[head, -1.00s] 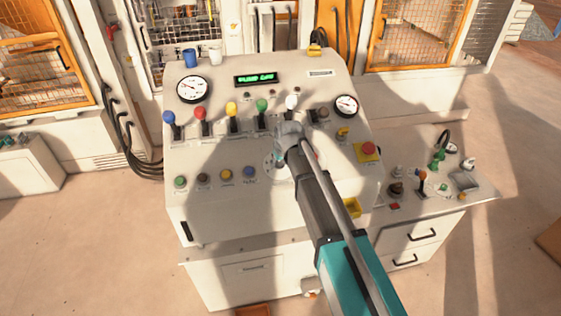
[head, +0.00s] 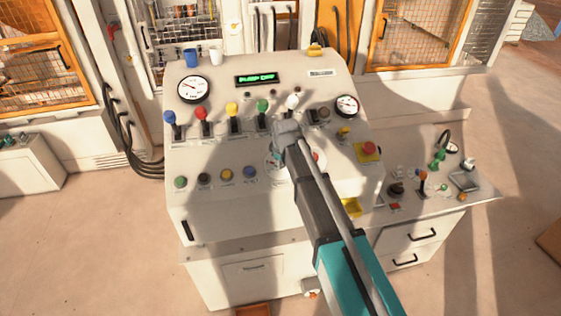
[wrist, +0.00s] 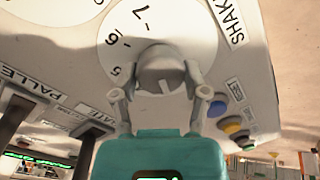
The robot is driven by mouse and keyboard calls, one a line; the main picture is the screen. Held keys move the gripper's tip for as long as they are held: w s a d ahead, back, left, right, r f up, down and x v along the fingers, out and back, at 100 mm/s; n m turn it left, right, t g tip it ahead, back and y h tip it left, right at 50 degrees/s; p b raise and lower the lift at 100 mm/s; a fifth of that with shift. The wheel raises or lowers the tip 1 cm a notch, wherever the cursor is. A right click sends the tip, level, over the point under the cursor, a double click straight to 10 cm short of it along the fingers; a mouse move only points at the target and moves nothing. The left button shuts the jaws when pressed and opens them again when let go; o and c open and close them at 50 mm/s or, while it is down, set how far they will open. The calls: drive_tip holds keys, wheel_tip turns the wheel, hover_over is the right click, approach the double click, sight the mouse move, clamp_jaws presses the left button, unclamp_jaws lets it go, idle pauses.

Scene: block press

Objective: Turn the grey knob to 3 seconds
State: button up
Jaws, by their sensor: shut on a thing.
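The grey knob (wrist: 162,68) sits on a white round dial in the wrist view, with a pale pointer line on its lower side in the picture. The digits 5, 6 and 7 show along the dial's left and upper left; the 3 is not visible. A label starting "SHAK" is to its right. My gripper (wrist: 160,88) has one finger on each side of the knob and is shut on it. In the head view my gripper (head: 274,158) is at the panel's lower middle, and the arm hides most of the dial.
The sloped panel (head: 210,145) carries coloured levers above and a row of buttons (head: 226,175) left of my gripper. A green display (head: 256,78) seems to read "PUMP OFF". A red emergency button (head: 368,149) is to the right. In the wrist view, buttons (wrist: 228,125) are close to one finger.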

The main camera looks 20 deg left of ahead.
idle(0.4)
drive_tip(key=o, duration=1.1)
drive_tip(key=shift+w+d, duration=0.1)
drive_tip(key=shift+o, duration=0.2)
drive_tip(key=shift+r, duration=0.15)
